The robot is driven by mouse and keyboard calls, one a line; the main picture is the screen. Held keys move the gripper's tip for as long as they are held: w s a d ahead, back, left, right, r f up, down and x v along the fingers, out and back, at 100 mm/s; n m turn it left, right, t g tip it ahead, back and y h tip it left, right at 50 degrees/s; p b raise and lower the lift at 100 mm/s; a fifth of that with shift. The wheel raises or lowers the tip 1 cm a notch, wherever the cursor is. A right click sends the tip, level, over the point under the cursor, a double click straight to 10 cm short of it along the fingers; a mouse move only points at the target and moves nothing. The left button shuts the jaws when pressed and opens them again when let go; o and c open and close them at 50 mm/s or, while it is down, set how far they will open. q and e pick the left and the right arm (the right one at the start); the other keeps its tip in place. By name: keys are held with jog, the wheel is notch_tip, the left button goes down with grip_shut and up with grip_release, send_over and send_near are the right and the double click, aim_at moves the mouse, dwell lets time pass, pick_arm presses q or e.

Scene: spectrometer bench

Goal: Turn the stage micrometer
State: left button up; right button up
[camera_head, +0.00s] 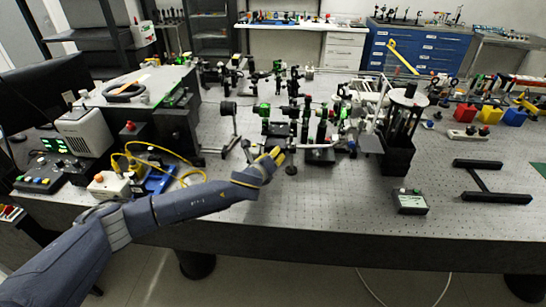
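My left arm reaches in from the left over the front of the perforated optical table (290,205). Its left gripper (270,156), with yellow marks near the tips, is at the front of a cluster of dark optical mounts. The fingers are too small and overlapped to tell whether they are open or shut. A dark stage (319,156) with posts on it stands just right of the gripper. A dark mount with green parts (278,129) stands just behind it. I cannot single out the stage micrometer among these small parts. My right gripper is not in view.
Yellow cables (150,147) and control boxes lie left of the arm. A tall black stand (399,150) is to the right. A small meter box (409,201) and a black H-shaped frame (488,183) lie farther right. The table's front middle is bare.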

pick_arm(q)
jog(key=shift+w, duration=0.1)
dwell(0.3)
grip_shut()
jog(key=shift+d+f, duration=0.1)
jog(key=m+y, duration=0.1)
jog(key=m, duration=0.1)
jog(key=shift+f+m+y, duration=0.1)
jog(key=shift+m+y, duration=0.2)
jog(key=shift+m, duration=0.1)
jog(key=shift+f+m+g+y, duration=0.1)
jog(key=shift+m+g+y, duration=0.2)
jog(key=shift+m+y, duration=0.55)
jog(key=shift+s+f+m, duration=0.1)
jog(key=shift+s+m, duration=0.1)
jog(key=shift+m, duration=0.05)
jog(key=shift+c, duration=0.6)
grip_release()
jog(key=shift+w, duration=0.1)
jog(key=shift+o, duration=0.6)
jog(key=shift+r, duration=0.25)
